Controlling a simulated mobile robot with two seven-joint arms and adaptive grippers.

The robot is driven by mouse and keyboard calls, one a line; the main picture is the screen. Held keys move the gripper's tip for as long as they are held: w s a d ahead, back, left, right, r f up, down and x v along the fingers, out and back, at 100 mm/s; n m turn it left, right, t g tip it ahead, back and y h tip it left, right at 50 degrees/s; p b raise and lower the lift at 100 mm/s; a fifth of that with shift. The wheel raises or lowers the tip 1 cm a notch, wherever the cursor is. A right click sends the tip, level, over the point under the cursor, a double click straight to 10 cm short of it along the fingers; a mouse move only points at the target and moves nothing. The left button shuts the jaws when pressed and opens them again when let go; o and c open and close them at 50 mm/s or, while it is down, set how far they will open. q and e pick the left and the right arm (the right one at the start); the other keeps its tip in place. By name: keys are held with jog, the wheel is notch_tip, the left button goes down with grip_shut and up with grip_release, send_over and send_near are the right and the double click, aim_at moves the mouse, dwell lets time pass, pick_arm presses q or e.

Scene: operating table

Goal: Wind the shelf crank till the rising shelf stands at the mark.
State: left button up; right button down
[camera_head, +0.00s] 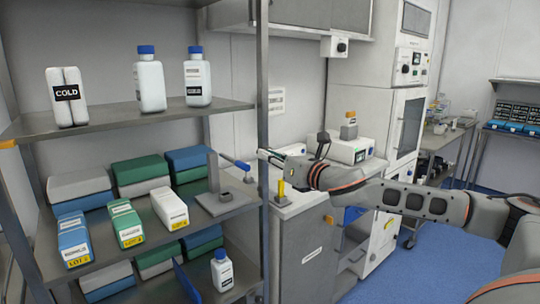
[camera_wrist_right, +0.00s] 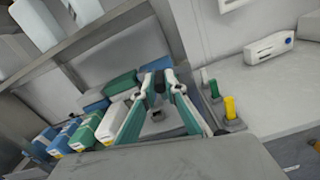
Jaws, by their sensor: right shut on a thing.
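My right gripper (camera_head: 264,154) reaches in from the right to the rack's front post, which partly covers its tips. It also shows in the right wrist view (camera_wrist_right: 159,80), with a small dark thing between its fingertips. A blue handle (camera_head: 235,163), which looks like the crank's grip, lies just left of the post at the fingertips' height. The exact contact is hidden. A grey upright post (camera_head: 213,172) stands on a grey plate with a small block (camera_head: 225,197). I cannot make out the mark or tell which shelf rises. My left gripper is not in view.
The rack's upper shelf (camera_head: 110,124) holds white bottles and a COLD pack. Several boxes fill the levels below. A yellow upright piece (camera_head: 281,189) stands on the counter (camera_head: 306,201) right of the post. Blue floor (camera_head: 425,240) is open at the right.

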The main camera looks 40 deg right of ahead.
jog(key=shift+r, duration=0.15)
jog(key=shift+r, duration=0.1)
jog(key=shift+r+m+p, duration=0.1)
jog(key=shift+m+p, duration=0.2)
jog(key=shift+p, duration=0.15)
jog(key=shift+d+r+m+p, duration=0.15)
jog(key=shift+r+m+p, duration=0.25)
jog(key=shift+m+p, duration=0.55)
jog(key=shift+d+r+m+p, duration=0.15)
jog(key=shift+r+m+p, duration=0.3)
jog(key=shift+p, duration=0.65)
pick_arm(q)
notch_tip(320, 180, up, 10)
jog(key=p, duration=0.5)
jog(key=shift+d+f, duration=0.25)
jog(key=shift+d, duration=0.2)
pick_arm(e)
jog(key=shift+w+d+r+m, duration=0.2)
jog(key=shift+d+m, duration=0.45)
jog(key=shift+m, duration=1.3)
jog(key=shift+s+d+r+m, duration=0.1)
jog(key=shift+d+r+m, duration=0.35)
jog(key=shift+m, duration=1.45)
jog(key=shift+w+d+r+m, duration=0.1)
jog(key=shift+d+m, duration=0.7)
jog(key=shift+m, duration=1.15)
